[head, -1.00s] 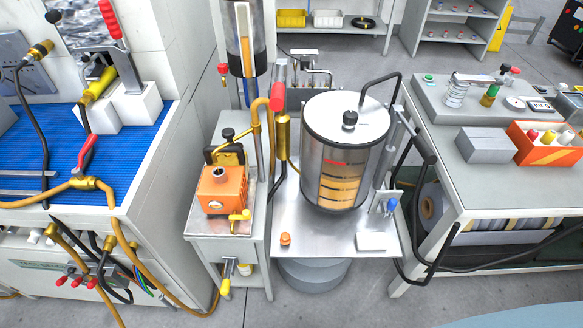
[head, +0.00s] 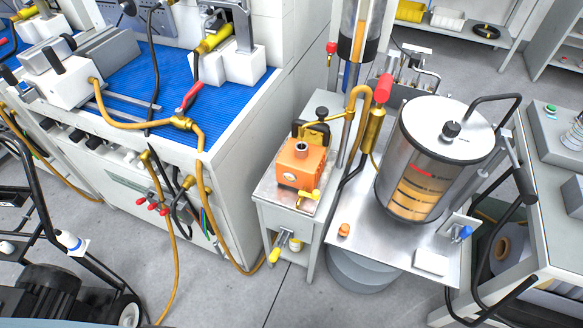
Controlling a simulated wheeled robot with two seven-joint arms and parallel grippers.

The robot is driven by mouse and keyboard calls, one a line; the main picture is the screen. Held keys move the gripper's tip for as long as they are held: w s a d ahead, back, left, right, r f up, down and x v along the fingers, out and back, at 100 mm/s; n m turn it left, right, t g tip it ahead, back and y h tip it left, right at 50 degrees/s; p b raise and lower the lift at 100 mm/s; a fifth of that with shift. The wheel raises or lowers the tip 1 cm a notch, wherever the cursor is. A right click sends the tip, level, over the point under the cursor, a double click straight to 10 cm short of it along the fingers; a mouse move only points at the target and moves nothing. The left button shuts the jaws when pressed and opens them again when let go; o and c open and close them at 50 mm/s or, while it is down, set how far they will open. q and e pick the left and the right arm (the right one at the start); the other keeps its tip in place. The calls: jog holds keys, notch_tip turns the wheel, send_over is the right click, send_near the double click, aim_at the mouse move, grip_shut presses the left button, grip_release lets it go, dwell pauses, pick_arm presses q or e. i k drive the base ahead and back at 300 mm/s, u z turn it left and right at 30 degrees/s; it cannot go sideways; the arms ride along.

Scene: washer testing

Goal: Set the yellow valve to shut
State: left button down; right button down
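A small yellow valve handle (head: 309,196) is on the lower front of the orange pump unit (head: 301,165), which stands on a narrow grey stand. A second yellow handle (head: 274,256) is on a metal pipe fitting below the stand's top. I cannot tell from the picture which of these the task means, nor whether either is open or shut. Neither of my grippers shows in the head view.
A clear cylindrical tank (head: 410,185) with a steel lid stands right of the pump on a metal plate. Left is a workbench with a blue mat (head: 190,90) and hanging hoses. A black wheeled frame (head: 75,270) is at bottom left. Grey floor shows between.

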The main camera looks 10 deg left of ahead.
aim_at(274, 256)
jog(key=u, duration=2.4)
jog(key=k, duration=1.6)
jog(key=z, duration=0.95)
